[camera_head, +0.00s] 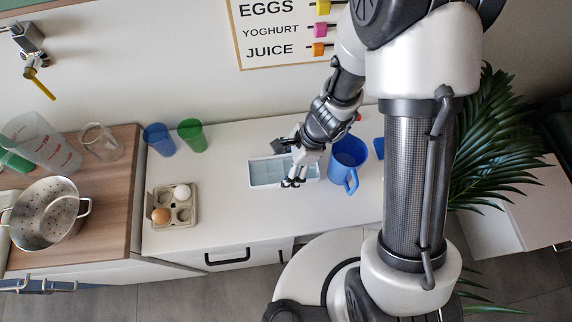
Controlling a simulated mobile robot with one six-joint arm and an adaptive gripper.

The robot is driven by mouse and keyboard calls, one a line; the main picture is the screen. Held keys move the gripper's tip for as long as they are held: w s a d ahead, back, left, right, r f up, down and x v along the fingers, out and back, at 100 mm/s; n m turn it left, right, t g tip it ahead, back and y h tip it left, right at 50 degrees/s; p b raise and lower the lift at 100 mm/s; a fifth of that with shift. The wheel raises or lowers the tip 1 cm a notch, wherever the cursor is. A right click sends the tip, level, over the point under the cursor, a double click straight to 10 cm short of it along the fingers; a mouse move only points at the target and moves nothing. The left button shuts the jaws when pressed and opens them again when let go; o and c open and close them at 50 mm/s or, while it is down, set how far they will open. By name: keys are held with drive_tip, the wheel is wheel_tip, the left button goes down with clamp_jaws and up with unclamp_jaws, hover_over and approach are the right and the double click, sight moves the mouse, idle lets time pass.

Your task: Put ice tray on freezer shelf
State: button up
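The ice tray (266,173) is a pale blue, rectangular tray with a white rim and several compartments. It lies flat on the white worktop (225,212), near its middle. My gripper (292,183) reaches down over the right part of the tray and hides some of it. Its dark fingertips show at the tray's front right edge. I cannot tell whether they touch the tray or how far apart they are. No freezer shelf is visible.
A blue jug (347,160) stands close right of my gripper. An egg carton (172,206) with two eggs sits to the left. Blue (159,139) and green (192,135) cups stand behind it. A colander (48,213) rests on the wooden counter. A dark handle (228,258) is on the unit's front.

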drive_tip(key=o, duration=0.4)
drive_tip(key=shift+r, duration=0.15)
drive_tip(key=s+d+r+n+t+p, duration=0.1)
drive_tip(key=d+r+n, duration=0.3)
drive_tip(key=r, duration=0.7)
drive_tip(key=s+d+r+n+t+h+p, duration=0.1)
drive_tip(key=s+d+r+n+p, duration=0.1)
drive_tip(key=r, duration=0.9)
drive_tip(key=s+d+r+n+t+h+p, duration=0.1)
drive_tip(key=d+r+n+p, duration=0.3)
drive_tip(key=r, duration=0.6)
drive_tip(key=shift+s+d+r+n+t, duration=0.45)
drive_tip(key=shift+s+d+n, duration=0.25)
drive_tip(key=shift+d+n, duration=0.4)
drive_tip(key=s+d+r+n, duration=0.1)
drive_tip(key=s+d+r+n+t+h, duration=0.1)
drive_tip(key=s+d, duration=0.1)
drive_tip(key=s+d+r+n+h, duration=0.1)
drive_tip(key=s+d+r, duration=0.1)
drive_tip(key=shift+t, duration=0.35)
